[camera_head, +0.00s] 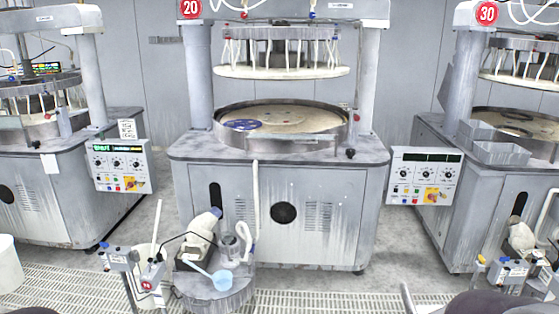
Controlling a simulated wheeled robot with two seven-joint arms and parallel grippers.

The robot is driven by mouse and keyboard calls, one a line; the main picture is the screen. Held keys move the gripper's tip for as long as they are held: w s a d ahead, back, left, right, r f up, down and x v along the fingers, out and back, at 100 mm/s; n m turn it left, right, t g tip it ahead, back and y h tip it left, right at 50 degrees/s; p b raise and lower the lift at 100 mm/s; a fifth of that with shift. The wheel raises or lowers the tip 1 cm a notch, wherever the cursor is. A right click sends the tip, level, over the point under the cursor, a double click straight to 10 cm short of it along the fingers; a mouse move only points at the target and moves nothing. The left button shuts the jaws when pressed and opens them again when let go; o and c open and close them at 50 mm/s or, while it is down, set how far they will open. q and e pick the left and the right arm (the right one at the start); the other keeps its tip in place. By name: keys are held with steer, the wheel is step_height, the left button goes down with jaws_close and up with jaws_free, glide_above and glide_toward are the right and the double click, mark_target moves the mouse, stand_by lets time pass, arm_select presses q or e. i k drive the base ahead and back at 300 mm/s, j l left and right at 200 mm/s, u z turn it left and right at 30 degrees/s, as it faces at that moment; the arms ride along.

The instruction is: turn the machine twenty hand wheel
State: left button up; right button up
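Machine twenty stands in the middle under the red sign 20 (190,8). Its grey cabinet (333,235) carries a round basin (335,131) with a pale platen (305,119) inside. A small black knob-like part (350,153) sits at the right front of its top. A round dark disc (284,212) is on the cabinet's front. I cannot tell for sure which part is the hand wheel. Neither of my grippers shows; dark rounded shapes at the bottom edge may be parts of my arms.
Control panels (122,166) and (425,176) flank the cabinet. A stand with a pump and a light blue ladle (222,280) stands before its left front. A white bucket (9,264) is at far left. Machine 30 (487,13) is at right. Grating (330,299) covers the near floor.

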mark_target(351, 153)
steer(key=i+j+z, duration=0.1)
steer(key=i, duration=1.65)
steer(key=i+l, duration=0.65)
steer(key=i, duration=0.3)
steer(key=i+l, duration=0.65)
steer(key=i, duration=0.3)
steer(key=i+l+z, duration=0.1)
steer(key=i+l, duration=0.75)
steer(key=l, duration=0.25)
steer(key=i+l, duration=0.25)
steer(key=l, duration=0.1)
